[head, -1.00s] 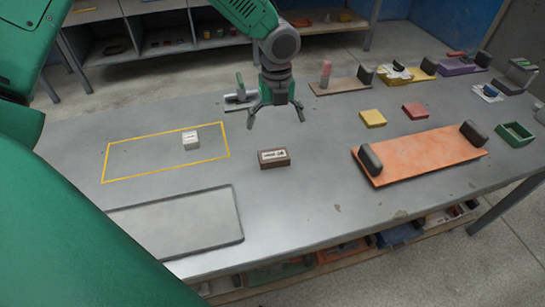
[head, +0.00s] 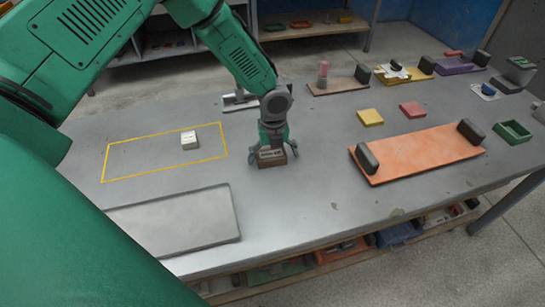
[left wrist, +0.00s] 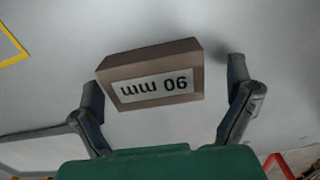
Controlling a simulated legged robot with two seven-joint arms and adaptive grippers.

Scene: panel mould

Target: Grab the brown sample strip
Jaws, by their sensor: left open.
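The brown sample strip (head: 271,158) is a small brown block with a pale label on the grey table. In the left wrist view the strip (left wrist: 150,75) shows its label upside down, reading "90 mm". My left gripper (head: 272,163) is down over the strip in the head view, one finger on each side of it. In the left wrist view the left gripper (left wrist: 165,90) is open, with a gap between the strip and each finger; the gap on the right looks wider. My right gripper is not in view.
A white block (head: 189,140) sits inside a yellow outlined rectangle (head: 143,178). A grey tray (head: 236,215) lies at the front left. An orange board (head: 415,152) with dark blocks, a yellow block (head: 370,117) and a red block (head: 413,109) stand to the right.

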